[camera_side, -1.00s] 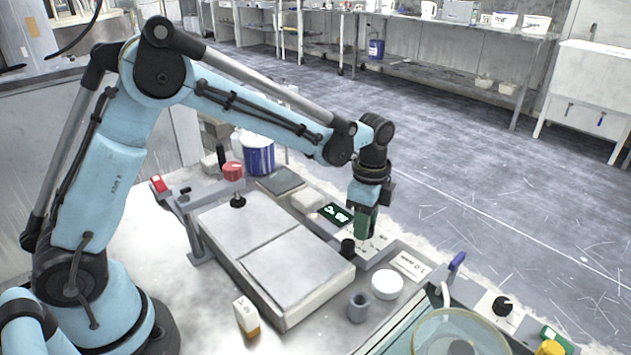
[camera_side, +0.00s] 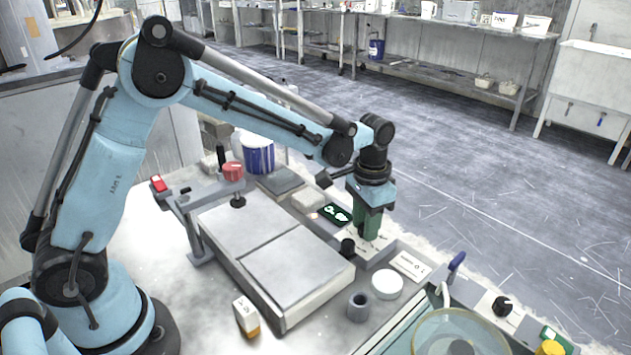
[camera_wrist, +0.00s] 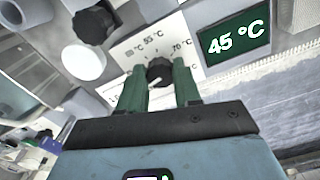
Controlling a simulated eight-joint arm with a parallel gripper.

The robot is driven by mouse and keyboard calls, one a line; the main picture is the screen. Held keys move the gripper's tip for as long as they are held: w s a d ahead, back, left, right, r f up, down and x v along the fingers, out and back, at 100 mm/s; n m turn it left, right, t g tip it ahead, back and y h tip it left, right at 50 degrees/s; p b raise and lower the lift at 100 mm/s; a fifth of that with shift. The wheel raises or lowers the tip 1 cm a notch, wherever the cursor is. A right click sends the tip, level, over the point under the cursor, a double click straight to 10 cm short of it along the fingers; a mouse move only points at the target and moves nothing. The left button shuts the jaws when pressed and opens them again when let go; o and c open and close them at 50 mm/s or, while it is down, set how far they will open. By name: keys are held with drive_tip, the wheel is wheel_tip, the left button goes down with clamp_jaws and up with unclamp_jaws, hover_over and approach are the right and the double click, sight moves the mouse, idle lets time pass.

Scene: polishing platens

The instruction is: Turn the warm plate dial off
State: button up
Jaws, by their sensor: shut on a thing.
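The warm plate dial (camera_wrist: 160,71) is a dark round knob with a pale pointer mark, on a white scale printed with temperatures. My gripper (camera_wrist: 160,76) is shut on the dial, with a green finger on each side of it in the wrist view. In the side view my gripper (camera_side: 367,232) points down at the control panel, and its fingers hide the dial. A green display (camera_wrist: 236,43) beside the scale reads 45 °C. It also shows in the side view (camera_side: 336,214). I cannot tell which scale mark the pointer meets.
A second black knob (camera_side: 347,247) stands close to my fingers. The wide grey plate (camera_side: 297,268) lies to the left. A white round lid (camera_side: 387,284) and a grey cup (camera_side: 358,306) stand in front. A blue-handled lever (camera_side: 456,262) is at the right.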

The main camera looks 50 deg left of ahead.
drive_tip(key=n, duration=0.6)
drive_tip(key=shift+d, duration=0.1)
drive_tip(key=shift+n, duration=0.3)
idle(0.3)
drive_tip(key=o, duration=1.1)
drive_tip(key=shift+c, duration=0.2)
wheel_tip(320, 180, up, 12)
drive_tip(key=shift+s+r, duration=0.1)
drive_tip(key=s+a+f+m+t, duration=0.1)
drive_tip(key=s+a+t, duration=0.2)
drive_tip(key=s, duration=0.5)
drive_tip(key=s+a+f+m+t, duration=0.1)
drive_tip(key=s+a+m+t, duration=0.1)
drive_tip(key=s+a+t, duration=0.2)
drive_tip(key=s+a, duration=0.1)
drive_tip(key=s, duration=0.2)
drive_tip(key=shift+s+f, duration=0.2)
drive_tip(key=shift+s, duration=0.2)
